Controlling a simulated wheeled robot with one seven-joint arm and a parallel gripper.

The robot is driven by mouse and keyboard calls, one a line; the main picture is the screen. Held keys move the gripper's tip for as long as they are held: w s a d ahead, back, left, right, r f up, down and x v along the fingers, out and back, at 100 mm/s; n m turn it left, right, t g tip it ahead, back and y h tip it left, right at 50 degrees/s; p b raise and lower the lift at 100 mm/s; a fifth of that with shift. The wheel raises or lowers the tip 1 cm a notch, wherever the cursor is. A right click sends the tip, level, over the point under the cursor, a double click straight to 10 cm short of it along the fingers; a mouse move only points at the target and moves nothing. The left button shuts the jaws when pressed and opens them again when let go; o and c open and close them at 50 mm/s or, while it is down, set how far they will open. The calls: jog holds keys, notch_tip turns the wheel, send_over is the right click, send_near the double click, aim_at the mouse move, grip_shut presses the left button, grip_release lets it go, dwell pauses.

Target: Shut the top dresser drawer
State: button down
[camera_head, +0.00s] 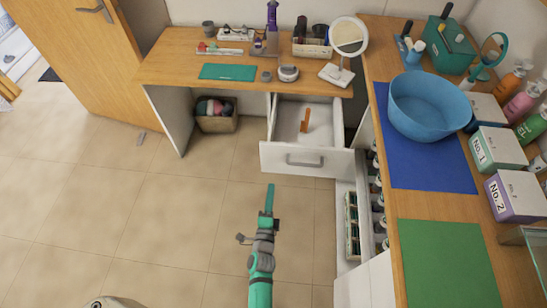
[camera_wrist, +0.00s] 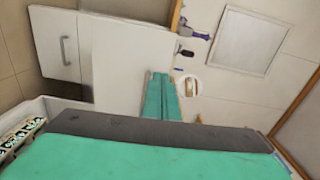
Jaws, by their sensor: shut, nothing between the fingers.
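The top dresser drawer (camera_head: 307,160) is pulled out below the wooden desk top, with its white front and grey handle (camera_head: 305,162) facing me. An orange item (camera_head: 305,120) stands inside it. My gripper (camera_head: 269,187) is in front of the drawer, a little left of its handle in the picture, with its teal fingers together and empty. I see floor between the fingertips and the drawer front; the exact gap is hard to judge. In the wrist view, the closed fingers (camera_wrist: 160,82) point away, and a white front with a handle (camera_wrist: 65,50) is at upper left, turned sideways.
A round mirror (camera_head: 346,40), a white jar (camera_head: 288,73) and a teal mat (camera_head: 228,71) are on the desk. A side counter with a blue bowl (camera_head: 430,105) runs along the right. A low tray of bottles (camera_head: 352,225) is below it.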

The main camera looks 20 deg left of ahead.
aim_at(275, 150)
jog(key=x, duration=1.5)
jog(key=shift+w+a, duration=0.1)
jog(key=shift+a, duration=0.3)
jog(key=shift+w+d+f, duration=0.1)
